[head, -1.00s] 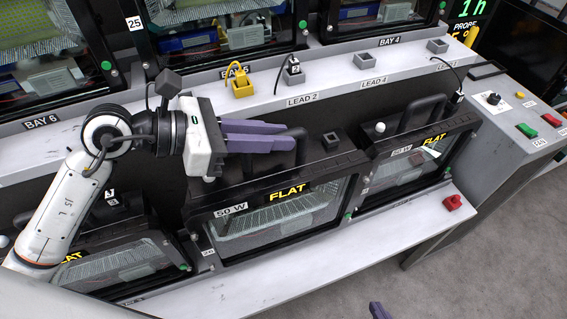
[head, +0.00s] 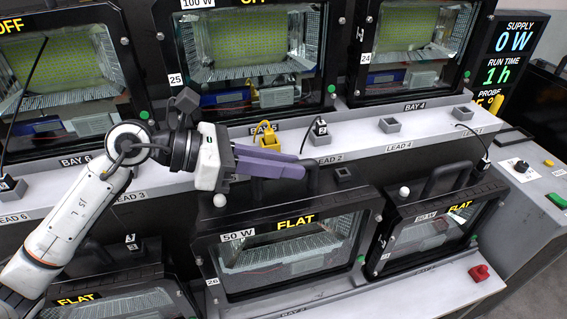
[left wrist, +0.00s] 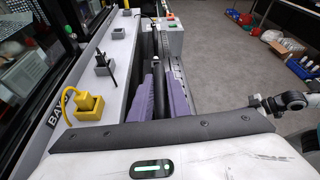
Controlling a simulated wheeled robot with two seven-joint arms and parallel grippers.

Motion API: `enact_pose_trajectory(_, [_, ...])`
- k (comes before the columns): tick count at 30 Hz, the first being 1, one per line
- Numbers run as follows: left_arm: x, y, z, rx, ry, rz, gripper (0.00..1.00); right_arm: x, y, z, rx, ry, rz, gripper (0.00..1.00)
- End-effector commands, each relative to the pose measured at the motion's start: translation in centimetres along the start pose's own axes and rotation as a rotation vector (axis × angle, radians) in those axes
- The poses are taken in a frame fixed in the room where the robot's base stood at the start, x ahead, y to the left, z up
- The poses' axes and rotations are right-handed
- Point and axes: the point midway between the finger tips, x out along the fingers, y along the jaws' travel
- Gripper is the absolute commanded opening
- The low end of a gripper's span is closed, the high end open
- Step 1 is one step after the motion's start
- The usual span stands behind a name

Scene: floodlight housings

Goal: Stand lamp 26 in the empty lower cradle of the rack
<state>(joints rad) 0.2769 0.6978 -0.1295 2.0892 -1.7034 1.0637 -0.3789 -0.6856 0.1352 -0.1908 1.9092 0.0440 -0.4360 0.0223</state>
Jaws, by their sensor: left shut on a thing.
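Lamp 26 (head: 295,250) is a black floodlight housing with a glass front, a "50 W" tag and a yellow FLAT sign, at the lower middle of the head view. My left gripper (head: 300,168) comes in from the left with purple fingers, shut on the black handle at its top. In the left wrist view the black handle bar (left wrist: 159,95) runs between the purple fingers. The lamp looks upright, with its underside near the lower shelf; I cannot tell the exact gap. I cannot make out an empty lower cradle.
Another FLAT lamp (head: 430,235) stands close on the right, and one (head: 100,300) at lower left. Upper lamps 25 (head: 255,50) and 24 (head: 415,45) stand behind the lead ledge (head: 365,160). A yellow plug (head: 267,135) and red part (head: 480,272) also show.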

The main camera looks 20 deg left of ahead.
Motion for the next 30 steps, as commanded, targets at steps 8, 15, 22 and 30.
enact_pose_trajectory(8, [0.4, 0.2, -0.8, 0.011, -0.02, 0.005, 0.0, 1.1, 0.1, 1.1, 0.0, 0.0, 0.0, 0.0])
enact_pose_trajectory(15, [1.1, 0.5, -2.4, 0.011, -0.021, 0.006, 0.0, 2.3, 0.2, 2.3, 0.0, -0.001, 0.0, 0.0])
enact_pose_trajectory(22, [1.6, 0.7, -3.8, 0.011, -0.021, 0.006, 0.0, 3.2, 0.3, 3.2, 0.0, -0.001, 0.0, 0.0])
enact_pose_trajectory(30, [1.9, 0.8, -4.4, 0.011, -0.022, 0.007, 0.0, 3.7, 0.4, 3.7, 0.0, -0.002, 0.0, 0.0])
